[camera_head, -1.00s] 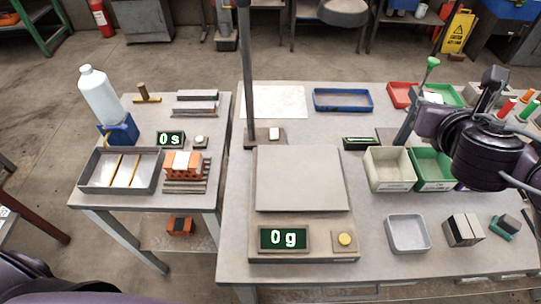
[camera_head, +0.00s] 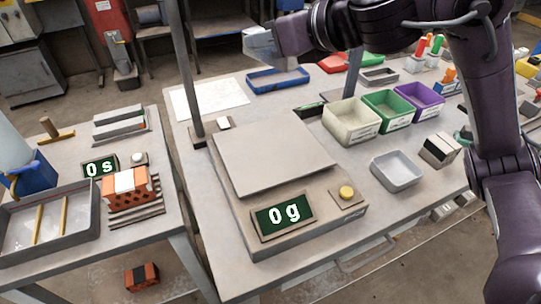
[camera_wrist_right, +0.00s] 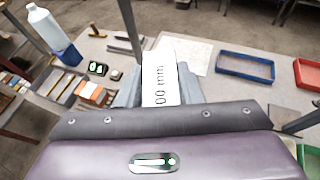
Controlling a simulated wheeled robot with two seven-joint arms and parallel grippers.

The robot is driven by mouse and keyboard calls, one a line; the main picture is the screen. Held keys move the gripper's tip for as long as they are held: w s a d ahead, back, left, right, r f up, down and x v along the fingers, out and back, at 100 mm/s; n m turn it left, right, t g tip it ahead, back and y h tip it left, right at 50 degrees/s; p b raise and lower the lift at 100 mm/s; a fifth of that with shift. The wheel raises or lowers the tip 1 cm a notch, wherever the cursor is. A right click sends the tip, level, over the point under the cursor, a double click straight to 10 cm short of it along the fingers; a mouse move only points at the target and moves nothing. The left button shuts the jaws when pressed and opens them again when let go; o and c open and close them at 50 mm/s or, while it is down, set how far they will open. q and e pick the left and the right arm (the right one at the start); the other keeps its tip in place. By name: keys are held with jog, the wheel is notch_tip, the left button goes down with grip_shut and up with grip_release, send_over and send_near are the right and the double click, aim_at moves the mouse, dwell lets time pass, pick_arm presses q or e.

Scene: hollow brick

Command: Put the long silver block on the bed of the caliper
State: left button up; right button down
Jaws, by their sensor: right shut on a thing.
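My right gripper (camera_head: 262,44) is above the back of the main table, its arm coming in from the right. In the right wrist view its fingers (camera_wrist_right: 150,92) are shut on a pale flat silver block (camera_wrist_right: 161,80). The block is marked with "00 mm"; the rest of the marking is hidden. In the head view the block is hard to make out. A low dark device with a small green display (camera_head: 309,109) lies behind the scale; it may be the caliper, but its bed cannot be made out. My left gripper is not in view.
A scale (camera_head: 275,150) reading 0 g fills the front middle. A thin post (camera_head: 187,70) stands at its back left. A blue tray (camera_head: 277,80), a white bin (camera_head: 351,121) and a green bin (camera_head: 388,108) stand at the back. The white sheet (camera_head: 210,96) is clear.

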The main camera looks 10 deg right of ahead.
jog(key=b, duration=0.2)
send_over(269, 147)
notch_tip(269, 147, down, 10)
notch_tip(269, 147, down, 6)
jog(key=shift+w+r+b, duration=0.1)
jog(key=shift+b, duration=0.9)
jog(key=shift+f+b, duration=0.6)
jog(key=shift+f, duration=1.25)
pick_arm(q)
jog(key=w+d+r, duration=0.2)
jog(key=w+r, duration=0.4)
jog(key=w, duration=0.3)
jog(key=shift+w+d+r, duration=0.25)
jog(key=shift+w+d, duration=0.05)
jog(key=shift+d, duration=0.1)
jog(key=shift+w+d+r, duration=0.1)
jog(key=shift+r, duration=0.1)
pick_arm(e)
jog(key=shift+f, duration=0.1)
jog(key=c, duration=1.3)
grip_release()
jog(key=shift+f, duration=0.1)
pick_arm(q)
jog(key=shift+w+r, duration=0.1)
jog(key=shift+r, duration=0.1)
pick_arm(e)
jog(key=shift+o, duration=1.4)
